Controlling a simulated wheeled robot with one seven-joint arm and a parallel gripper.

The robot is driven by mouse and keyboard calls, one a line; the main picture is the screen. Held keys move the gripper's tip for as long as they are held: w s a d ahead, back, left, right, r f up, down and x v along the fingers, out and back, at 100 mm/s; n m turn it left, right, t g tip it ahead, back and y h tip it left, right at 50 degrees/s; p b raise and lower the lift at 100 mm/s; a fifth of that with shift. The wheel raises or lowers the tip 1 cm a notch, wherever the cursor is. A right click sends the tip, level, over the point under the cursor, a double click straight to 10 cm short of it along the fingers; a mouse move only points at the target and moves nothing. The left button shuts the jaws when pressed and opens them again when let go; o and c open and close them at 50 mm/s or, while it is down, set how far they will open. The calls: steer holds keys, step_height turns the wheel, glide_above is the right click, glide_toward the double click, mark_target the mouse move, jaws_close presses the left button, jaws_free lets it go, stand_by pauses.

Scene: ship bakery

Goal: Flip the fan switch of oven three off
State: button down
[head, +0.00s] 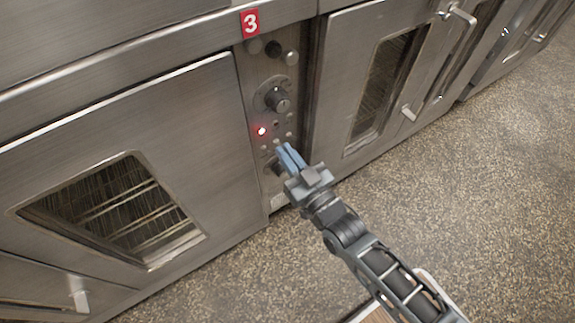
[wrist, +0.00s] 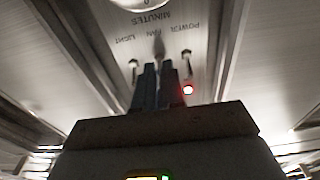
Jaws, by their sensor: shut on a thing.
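The control panel (head: 253,80) of oven three stands below a red tag marked 3 (head: 250,22). In the wrist view the fan switch (wrist: 158,45) is a small lever under the label FAN, between the POWER and LIGHT switches. The labels appear upside down there. My gripper (head: 283,149) reaches the lower part of the panel, its blue fingers close together. In the wrist view its fingertips (wrist: 156,68) meet the fan switch lever and are shut on it. The fingers hide the lever's end. In the head view they hide the switch.
A red lamp (head: 261,131) glows on the panel; it also shows in the wrist view (wrist: 188,89). A round knob (head: 277,101) sits above. Oven doors with windows (head: 120,205) flank the panel. Speckled floor (head: 450,190) at right is clear.

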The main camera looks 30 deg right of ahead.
step_height(320, 180, down, 2)
steer(key=t+b, duration=0.3)
steer(key=b, duration=0.5)
steer(key=shift+w+f, duration=0.15)
steer(key=t+b, duration=0.2)
steer(key=b, duration=0.1)
steer(key=shift+w+f+b, duration=0.1)
steer(key=shift+w+b, duration=0.05)
steer(key=shift+b, duration=0.25)
steer(key=shift+t+b, duration=0.3)
steer(key=shift+b, duration=0.2)
steer(key=c, duration=1.2)
jaws_free()
steer(key=shift+c, duration=0.2)
steer(key=p+v, duration=0.1)
steer(key=v, duration=0.6)
steer(key=shift+s, duration=0.3)
steer(key=shift+f, duration=0.15)
